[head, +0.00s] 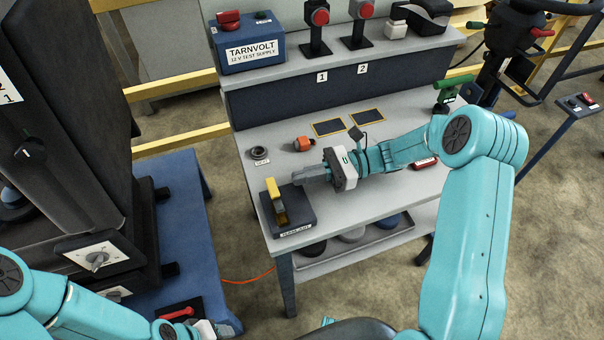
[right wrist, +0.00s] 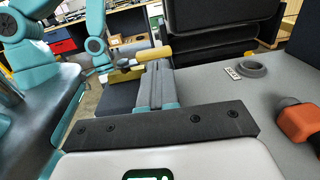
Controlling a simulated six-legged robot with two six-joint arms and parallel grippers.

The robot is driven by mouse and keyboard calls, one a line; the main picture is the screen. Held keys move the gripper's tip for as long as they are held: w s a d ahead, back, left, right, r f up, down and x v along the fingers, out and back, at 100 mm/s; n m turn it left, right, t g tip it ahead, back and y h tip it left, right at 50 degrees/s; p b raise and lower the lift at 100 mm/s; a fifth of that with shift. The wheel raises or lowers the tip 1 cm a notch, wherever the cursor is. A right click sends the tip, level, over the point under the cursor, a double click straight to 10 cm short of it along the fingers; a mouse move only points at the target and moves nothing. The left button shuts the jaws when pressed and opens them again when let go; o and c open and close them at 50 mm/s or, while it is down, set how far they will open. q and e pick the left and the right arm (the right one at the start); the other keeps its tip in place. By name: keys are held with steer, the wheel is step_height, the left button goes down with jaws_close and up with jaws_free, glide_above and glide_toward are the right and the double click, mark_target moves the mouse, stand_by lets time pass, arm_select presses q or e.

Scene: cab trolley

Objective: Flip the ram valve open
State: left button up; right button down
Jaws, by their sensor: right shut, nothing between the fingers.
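The ram valve is a dark box (head: 292,212) with a yellow lever (head: 275,192), at the front left corner of the grey bench. The lever stands up, its yellow grip at the top. My right gripper (head: 300,178) is shut and empty, just right of and behind the lever. In the right wrist view the yellow lever (right wrist: 140,56) lies across the far end of my shut fingers (right wrist: 155,82); I cannot tell whether they touch. My left gripper (head: 212,329) is at the bottom edge of the head view, partly cut off, and its jaws are unclear.
An orange knob (head: 303,144) and a dark ring (head: 259,153) sit behind the valve. A blue test supply (head: 248,50) and two red-button stands are on the upper shelf. A red handle (head: 178,313) lies near my left gripper. The bench middle holds two yellow-edged panels (head: 328,127).

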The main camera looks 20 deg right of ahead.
steer(key=shift+s+d+r, duration=0.1)
steer(key=shift+s, duration=0.05)
steer(key=d, duration=0.7)
steer(key=d+b, duration=0.1)
steer(key=d, duration=0.2)
steer(key=shift+s+d, duration=0.15)
steer(key=shift+s, duration=0.1)
arm_select(q)
steer(key=shift+d+f, duration=0.35)
steer(key=shift+f, duration=0.1)
